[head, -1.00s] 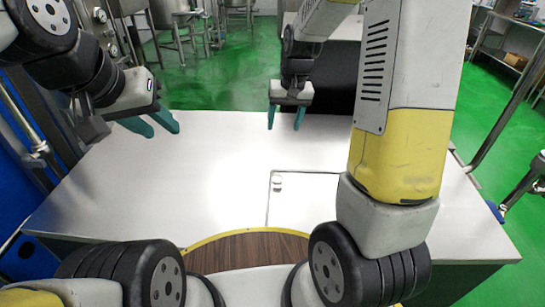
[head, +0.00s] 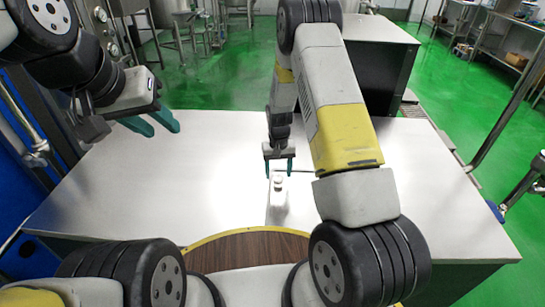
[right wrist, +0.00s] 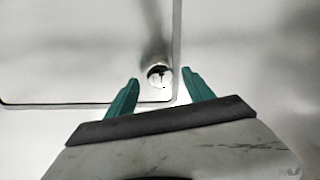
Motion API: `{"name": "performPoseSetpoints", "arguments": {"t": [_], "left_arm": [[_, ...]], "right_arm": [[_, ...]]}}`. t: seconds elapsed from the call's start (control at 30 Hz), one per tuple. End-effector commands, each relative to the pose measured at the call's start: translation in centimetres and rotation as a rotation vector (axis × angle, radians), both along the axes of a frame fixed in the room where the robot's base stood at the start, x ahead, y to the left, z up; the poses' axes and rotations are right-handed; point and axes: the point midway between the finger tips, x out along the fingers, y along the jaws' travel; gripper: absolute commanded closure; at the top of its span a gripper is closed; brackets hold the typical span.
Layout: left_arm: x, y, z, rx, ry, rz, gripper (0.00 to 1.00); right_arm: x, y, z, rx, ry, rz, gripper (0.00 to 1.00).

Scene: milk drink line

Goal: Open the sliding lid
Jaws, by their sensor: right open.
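The sliding lid (head: 298,208) is a flat light-grey panel in the tabletop, and my right arm covers much of it. A small whitish knob (head: 278,182) stands near its far left corner. In the right wrist view the lid (right wrist: 75,50) has a thin dark outline, and the knob (right wrist: 158,73) is near its corner. My right gripper (head: 279,169) is open and points down just beyond the knob. In the wrist view its teal fingertips (right wrist: 162,80) are on either side of the knob; contact cannot be told. My left gripper (head: 162,124) is open and empty over the table's left side.
The white tabletop (head: 195,185) is clear on the left and right. A wood-topped, yellow-rimmed round surface (head: 250,247) is at the near edge. Blue equipment (head: 15,195) stands at the left, and a dark cabinet with a light top (head: 378,50) stands beyond the table.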

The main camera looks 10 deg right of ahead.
Motion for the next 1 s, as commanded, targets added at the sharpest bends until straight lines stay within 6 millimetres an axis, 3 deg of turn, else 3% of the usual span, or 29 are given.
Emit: {"name": "performPoseSetpoints", "arguments": {"t": [0.13, 0.43, 0.73, 1.0], "left_arm": [[0.00, 0.00, 0.00, 0.000, 0.000, 0.000, 0.64], [0.00, 0.00, 0.00, 0.000, 0.000, 0.000, 0.64], [0.00, 0.00, 0.00, 0.000, 0.000, 0.000, 0.64], [0.00, 0.00, 0.00, 0.000, 0.000, 0.000, 0.64]], "right_arm": [[0.04, -0.01, -1.15, 0.000, -0.001, 0.000, 0.39], [0.05, -0.01, -1.34, 0.001, -0.002, 0.000, 0.41], [0.03, -0.01, -1.32, 0.000, -0.001, 0.000, 1.00], [0.00, -0.08, -1.31, 0.000, -0.001, 0.000, 1.00]]}}
